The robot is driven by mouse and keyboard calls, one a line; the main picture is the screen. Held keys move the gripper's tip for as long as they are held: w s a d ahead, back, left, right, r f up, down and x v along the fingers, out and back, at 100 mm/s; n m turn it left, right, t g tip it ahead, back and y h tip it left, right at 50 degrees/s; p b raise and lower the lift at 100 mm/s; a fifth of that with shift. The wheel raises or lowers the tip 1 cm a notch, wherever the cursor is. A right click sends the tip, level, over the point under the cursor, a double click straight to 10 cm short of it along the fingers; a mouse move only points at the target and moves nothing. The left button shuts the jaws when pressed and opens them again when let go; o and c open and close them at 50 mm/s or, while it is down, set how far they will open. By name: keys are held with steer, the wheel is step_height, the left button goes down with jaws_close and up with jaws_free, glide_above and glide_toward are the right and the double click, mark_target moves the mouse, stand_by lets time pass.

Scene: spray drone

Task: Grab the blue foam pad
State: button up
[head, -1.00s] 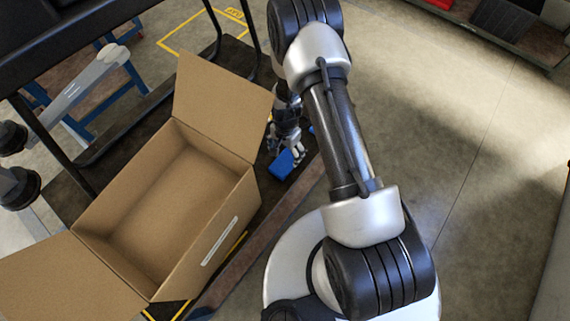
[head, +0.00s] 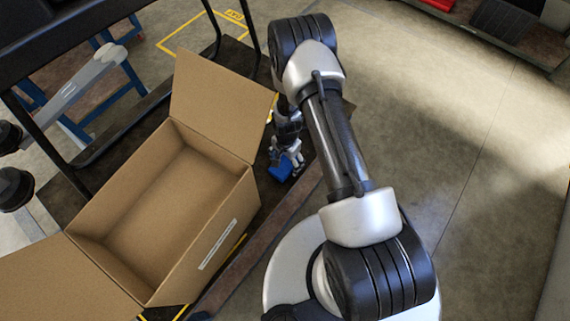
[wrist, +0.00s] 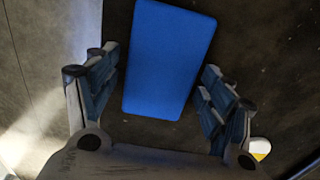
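The blue foam pad (head: 281,187) lies on the dark surface just right of the cardboard box in the head view. In the wrist view the pad (wrist: 168,60) is a flat blue rectangle, slightly tilted, reaching in between the fingers from the far side. My gripper (head: 290,165) is right at the pad in the head view. In the wrist view my gripper (wrist: 160,100) is open, with one finger on each side of the pad and a visible gap on both sides. I cannot tell the remaining height above the pad.
An open, empty cardboard box (head: 207,262) with raised flaps stands left of my gripper. A dark rail frame (head: 110,130) runs behind it. Bare concrete floor (head: 450,130) lies to the right.

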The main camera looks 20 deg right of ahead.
steer(key=c, duration=0.5)
steer(key=shift+r, duration=0.15)
